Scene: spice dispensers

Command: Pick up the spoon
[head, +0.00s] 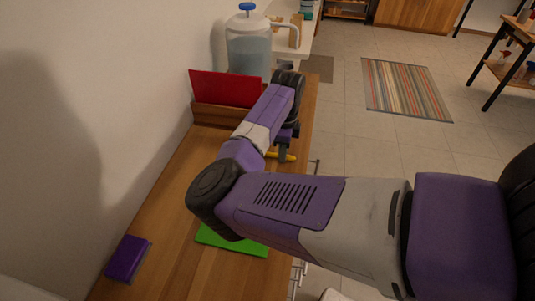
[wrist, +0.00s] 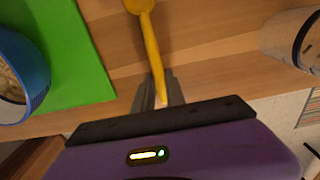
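The yellow spoon (wrist: 149,40) lies across the wood in the wrist view, its handle running down between my gripper's fingers. In the head view a bit of it (head: 281,156) shows beside the end of my arm. My gripper (wrist: 158,88) has a grey finger on each side of the handle's end. The fingers are close to the handle, but I cannot tell whether they press on it. In the head view my gripper (head: 283,152) is low over the counter's right edge, and my arm hides much of the area.
A green board (wrist: 55,55) and a blue-rimmed bowl (wrist: 33,65) are left in the wrist view; a pale cylindrical container (wrist: 285,38) is right. Behind the arm are a red panel (head: 222,88) and a water jug (head: 248,50). A purple block (head: 128,258) sits front left.

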